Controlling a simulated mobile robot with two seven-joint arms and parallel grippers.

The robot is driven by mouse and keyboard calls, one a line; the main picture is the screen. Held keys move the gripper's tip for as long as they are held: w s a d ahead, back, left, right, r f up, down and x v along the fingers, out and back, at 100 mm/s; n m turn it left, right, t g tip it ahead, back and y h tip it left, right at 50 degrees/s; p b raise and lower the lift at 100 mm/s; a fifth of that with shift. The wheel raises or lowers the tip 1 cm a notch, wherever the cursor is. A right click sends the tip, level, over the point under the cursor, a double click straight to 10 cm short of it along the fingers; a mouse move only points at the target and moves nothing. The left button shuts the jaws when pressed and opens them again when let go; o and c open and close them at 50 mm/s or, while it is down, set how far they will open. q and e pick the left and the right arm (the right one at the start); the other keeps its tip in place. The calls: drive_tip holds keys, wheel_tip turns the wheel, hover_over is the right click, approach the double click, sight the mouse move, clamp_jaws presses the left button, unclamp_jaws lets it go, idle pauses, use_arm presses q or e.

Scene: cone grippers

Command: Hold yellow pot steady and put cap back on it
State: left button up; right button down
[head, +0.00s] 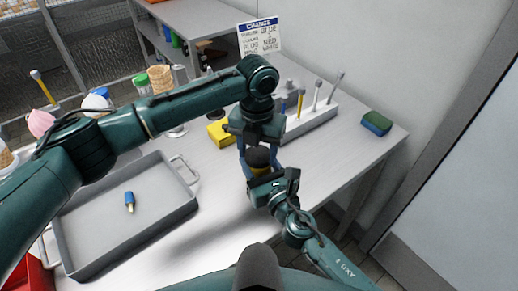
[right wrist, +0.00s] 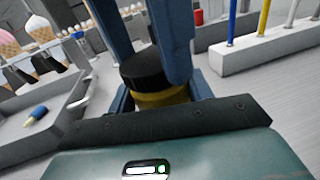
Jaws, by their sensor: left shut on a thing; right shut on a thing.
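The yellow pot (right wrist: 160,98) is upright between the fingers of my right gripper (head: 262,172), seen mostly from above in the right wrist view. The black cap (right wrist: 146,72) sits directly over the pot's top, and I see no clear gap between them. It also shows in the head view (head: 258,155). My left gripper (head: 257,150) comes down from above with its blue fingers on either side of the cap, shut on it. The lower part of the pot is hidden by my right gripper.
A grey tray (head: 150,252) with a blue-and-yellow piece (head: 129,202) lies at left. A white rack (head: 318,118) with upright tools, a yellow block (head: 220,133) and a green-and-blue sponge (head: 377,123) stand behind. Cones and small items are at back left.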

use_arm(q)
drive_tip(key=m, duration=0.6)
drive_tip(key=shift+w+a, duration=0.1)
drive_tip(key=o, duration=0.9)
drive_tip(key=shift+o, duration=0.2)
drive_tip(key=shift+r, duration=2.25)
drive_tip(key=shift+c, duration=0.4)
